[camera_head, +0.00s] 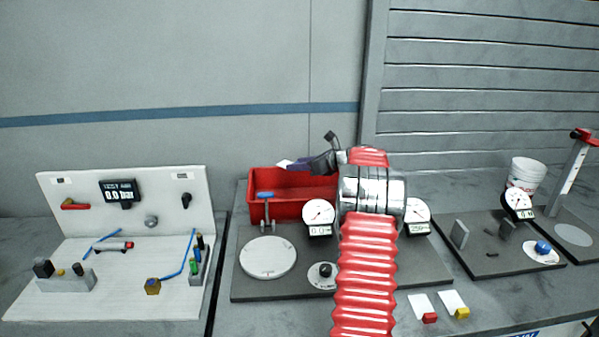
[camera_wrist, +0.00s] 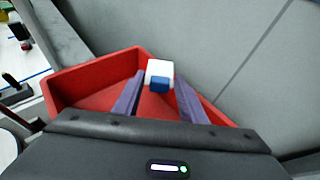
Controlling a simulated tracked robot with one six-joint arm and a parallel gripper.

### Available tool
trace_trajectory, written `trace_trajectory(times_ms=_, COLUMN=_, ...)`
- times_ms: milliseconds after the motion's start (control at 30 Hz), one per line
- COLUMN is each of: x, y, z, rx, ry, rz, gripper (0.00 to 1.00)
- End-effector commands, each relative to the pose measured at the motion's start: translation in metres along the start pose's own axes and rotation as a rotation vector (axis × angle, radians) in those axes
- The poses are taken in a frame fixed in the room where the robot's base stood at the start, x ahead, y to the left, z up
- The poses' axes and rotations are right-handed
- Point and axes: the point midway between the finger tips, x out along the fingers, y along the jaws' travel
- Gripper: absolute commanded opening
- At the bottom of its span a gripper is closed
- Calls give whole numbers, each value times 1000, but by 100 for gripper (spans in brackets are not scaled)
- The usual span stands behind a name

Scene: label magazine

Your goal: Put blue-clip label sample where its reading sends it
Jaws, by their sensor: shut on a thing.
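My gripper (camera_head: 303,163) is shut on the blue-clip label sample (camera_head: 285,163). In the wrist view the sample is a white piece with a blue clip (camera_wrist: 160,84), between the purple fingertips (camera_wrist: 159,78). The gripper and sample are over the red bin (camera_head: 260,210), which also shows below them in the wrist view (camera_wrist: 70,92). The exact height above the bin is unclear. Two white dial gauges stand in front, one on the left (camera_head: 319,211) and one on the right (camera_head: 417,208), with small displays too small to read surely. My arm partly hides this station.
A red-clip sample (camera_head: 430,318) and a yellow-clip sample (camera_head: 462,312) lie on the bench front. A white panel (camera_head: 125,193) showing 0.0 bar is left. At right, a dark plate holds another gauge (camera_head: 518,201) and a white bucket (camera_head: 527,172) is behind. A wall is behind the bin.

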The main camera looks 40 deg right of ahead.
Motion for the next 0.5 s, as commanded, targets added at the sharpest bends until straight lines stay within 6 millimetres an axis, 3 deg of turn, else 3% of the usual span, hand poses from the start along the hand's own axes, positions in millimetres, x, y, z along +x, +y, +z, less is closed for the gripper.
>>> trace_trajectory(times_ms=167, x=9, y=1, z=-22, rx=1, ry=1, rz=2, gripper=14)
trace_trajectory(times_ms=500, x=11, y=1, z=-24, rx=-1, ry=0, rz=2, gripper=14)
